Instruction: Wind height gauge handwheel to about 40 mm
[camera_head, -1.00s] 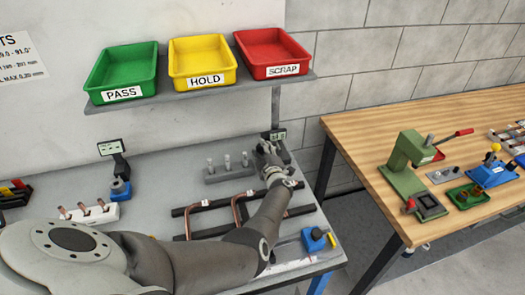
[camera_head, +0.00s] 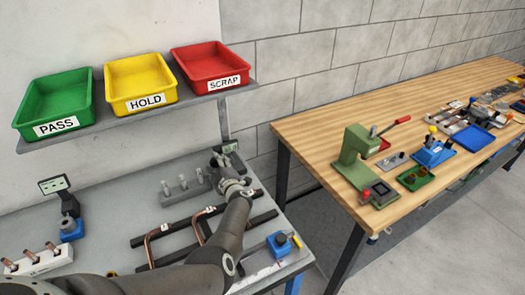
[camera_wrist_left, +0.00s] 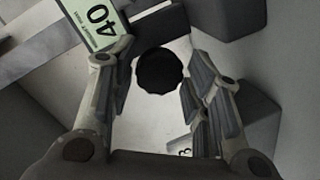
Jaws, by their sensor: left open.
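The height gauge's dark handwheel (camera_wrist_left: 160,70) shows in the left wrist view as a round black scalloped knob. It lies between the spread fingers of my left gripper (camera_wrist_left: 160,92), with a visible gap on each side. A pale green panel (camera_wrist_left: 98,22) beside it reads "40"; its smaller print is illegible. In the head view my left gripper (camera_head: 222,162) is at the back right of the grey bench, just in front of the gauge's small display (camera_head: 230,147). The gripper and wrist hide the handwheel there. My right gripper is out of view.
Green (camera_head: 57,104), yellow (camera_head: 141,84) and red (camera_head: 210,66) trays sit on a shelf above. Copper tubes on dark rails (camera_head: 175,228) lie under my forearm. A blue device (camera_head: 279,244) stands near the bench's front corner. A wooden bench (camera_head: 310,135) stands right.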

